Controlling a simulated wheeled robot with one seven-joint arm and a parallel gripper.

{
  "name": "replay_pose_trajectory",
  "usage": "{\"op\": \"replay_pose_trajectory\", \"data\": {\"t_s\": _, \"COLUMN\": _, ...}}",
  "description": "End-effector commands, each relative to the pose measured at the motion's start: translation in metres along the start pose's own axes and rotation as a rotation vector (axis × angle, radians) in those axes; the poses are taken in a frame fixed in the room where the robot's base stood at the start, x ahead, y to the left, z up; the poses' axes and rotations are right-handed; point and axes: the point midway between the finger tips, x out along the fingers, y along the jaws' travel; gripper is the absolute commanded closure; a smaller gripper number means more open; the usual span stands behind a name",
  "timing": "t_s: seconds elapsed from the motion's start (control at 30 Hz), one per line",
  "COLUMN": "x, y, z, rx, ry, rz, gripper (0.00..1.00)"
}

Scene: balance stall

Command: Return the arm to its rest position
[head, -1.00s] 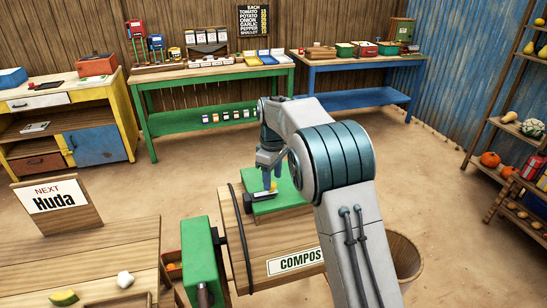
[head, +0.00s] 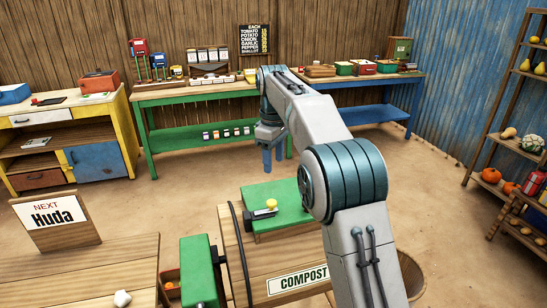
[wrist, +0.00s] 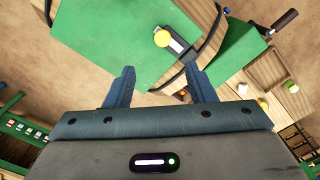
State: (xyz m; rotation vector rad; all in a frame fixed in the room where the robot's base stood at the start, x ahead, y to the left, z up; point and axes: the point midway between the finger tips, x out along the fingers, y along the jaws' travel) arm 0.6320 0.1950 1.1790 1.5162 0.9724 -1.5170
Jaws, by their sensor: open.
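My gripper (head: 270,160) is raised in the air above and behind the compost box (head: 262,262), in front of the green table. Its two blue-grey fingers point down and are apart, with nothing between them; they also show in the wrist view (wrist: 158,88). The green lid (head: 287,198) of the compost box lies below my gripper. A latch with a yellow knob (head: 272,204) sits on the lid; the knob shows near the top of the wrist view (wrist: 162,39). My gripper touches neither the lid nor the knob.
A green table (head: 210,92) and a blue table (head: 365,82) with goods stand along the back wall. A shelf with pumpkins (head: 505,160) is at the right. A wooden counter with a "Huda" sign (head: 55,213) is at front left.

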Motion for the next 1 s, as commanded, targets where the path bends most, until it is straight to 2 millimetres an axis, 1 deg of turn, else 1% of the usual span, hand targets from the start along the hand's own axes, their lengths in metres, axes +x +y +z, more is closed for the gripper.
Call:
{"op": "replay_pose_trajectory", "data": {"t_s": 0.07, "x": -0.001, "y": 0.000, "z": 0.001, "rx": 0.003, "ry": 0.001, "rz": 0.000, "gripper": 0.50}}
{"op": "replay_pose_trajectory", "data": {"t_s": 0.17, "x": -0.006, "y": -0.002, "z": 0.011, "rx": 0.032, "ry": 0.007, "rz": 0.005, "gripper": 0.50}}
{"op": "replay_pose_trajectory", "data": {"t_s": 0.27, "x": -0.016, "y": -0.005, "z": 0.032, "rx": 0.100, "ry": 0.021, "rz": 0.015, "gripper": 0.50}}
{"op": "replay_pose_trajectory", "data": {"t_s": 0.37, "x": -0.026, "y": -0.015, "z": 0.063, "rx": 0.198, "ry": 0.042, "rz": 0.029, "gripper": 0.50}}
{"op": "replay_pose_trajectory", "data": {"t_s": 0.4, "x": -0.029, "y": -0.020, "z": 0.075, "rx": 0.239, "ry": 0.051, "rz": 0.035, "gripper": 0.50}}
{"op": "replay_pose_trajectory", "data": {"t_s": 0.47, "x": -0.033, "y": -0.028, "z": 0.095, "rx": 0.300, "ry": 0.065, "rz": 0.043, "gripper": 0.50}}
{"op": "replay_pose_trajectory", "data": {"t_s": 0.6, "x": -0.037, "y": -0.053, "z": 0.138, "rx": 0.442, "ry": 0.097, "rz": 0.063, "gripper": 0.50}}
{"op": "replay_pose_trajectory", "data": {"t_s": 0.77, "x": -0.031, "y": -0.087, "z": 0.187, "rx": 0.602, "ry": 0.133, "rz": 0.086, "gripper": 0.50}}
{"op": "replay_pose_trajectory", "data": {"t_s": 0.87, "x": -0.022, "y": -0.112, "z": 0.216, "rx": 0.702, "ry": 0.156, "rz": 0.101, "gripper": 0.50}}
{"op": "replay_pose_trajectory", "data": {"t_s": 1.0, "x": -0.003, "y": -0.149, "z": 0.253, "rx": 0.838, "ry": 0.189, "rz": 0.122, "gripper": 0.50}}
